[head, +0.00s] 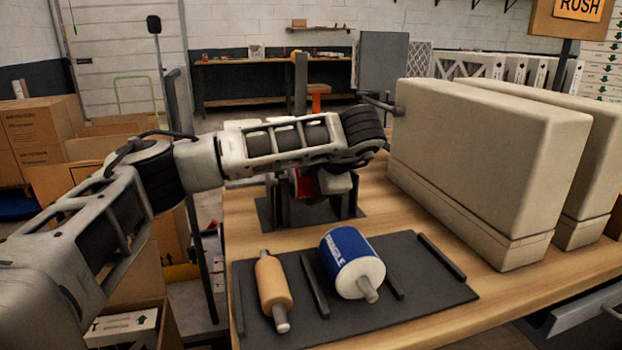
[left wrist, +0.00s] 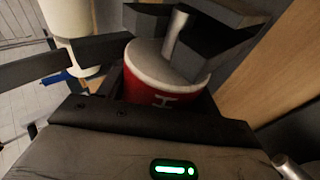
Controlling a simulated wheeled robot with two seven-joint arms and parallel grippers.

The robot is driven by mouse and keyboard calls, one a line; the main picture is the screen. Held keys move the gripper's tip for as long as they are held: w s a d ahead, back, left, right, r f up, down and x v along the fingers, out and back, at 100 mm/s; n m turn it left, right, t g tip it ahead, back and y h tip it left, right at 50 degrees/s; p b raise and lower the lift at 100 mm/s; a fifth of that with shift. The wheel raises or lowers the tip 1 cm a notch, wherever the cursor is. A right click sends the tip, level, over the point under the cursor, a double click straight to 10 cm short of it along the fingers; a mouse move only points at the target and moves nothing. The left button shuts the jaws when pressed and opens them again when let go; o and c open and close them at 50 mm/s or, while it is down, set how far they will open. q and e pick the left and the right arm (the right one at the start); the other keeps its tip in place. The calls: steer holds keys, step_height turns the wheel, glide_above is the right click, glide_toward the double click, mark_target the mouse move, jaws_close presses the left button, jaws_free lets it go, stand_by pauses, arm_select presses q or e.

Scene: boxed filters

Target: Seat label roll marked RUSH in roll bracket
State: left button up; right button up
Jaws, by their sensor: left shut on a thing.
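A red label roll (head: 304,183) with a pale end is mostly hidden behind my left arm in the head view. In the left wrist view the red roll (left wrist: 160,93) shows a white end face, a grey spindle and a white letter that looks like H. My left gripper (head: 318,184) is shut on this roll. The dark roll bracket (head: 348,205) stands on the bench with the roll between or just above its uprights. In the left wrist view, grey bracket blocks (left wrist: 222,45) lie right beside the spindle. Whether the spindle rests in them I cannot tell. My right gripper is not in view.
A dark tray (head: 430,292) in front holds a blue roll (head: 348,250) and a tan roll (head: 272,283) between ribs. Large beige machines (head: 480,160) stand to the right. A RUSH sign (head: 578,8) hangs at top right. Boxes (head: 40,130) stand left.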

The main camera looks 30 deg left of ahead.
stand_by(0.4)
arm_select(q)
steer(key=o, duration=1.3)
steer(key=shift+o, duration=0.2)
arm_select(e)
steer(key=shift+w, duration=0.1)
arm_select(q)
steer(key=shift+f, duration=0.15)
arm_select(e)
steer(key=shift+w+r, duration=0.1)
arm_select(q)
steer(key=shift+v, duration=0.75)
steer(key=p+v, duration=0.2)
steer(key=v, duration=1.2)
steer(key=shift+r+p, duration=0.25)
steer(key=shift+p, duration=0.05)
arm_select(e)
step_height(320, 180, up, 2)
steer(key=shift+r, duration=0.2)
arm_select(q)
steer(key=shift+d, duration=0.15)
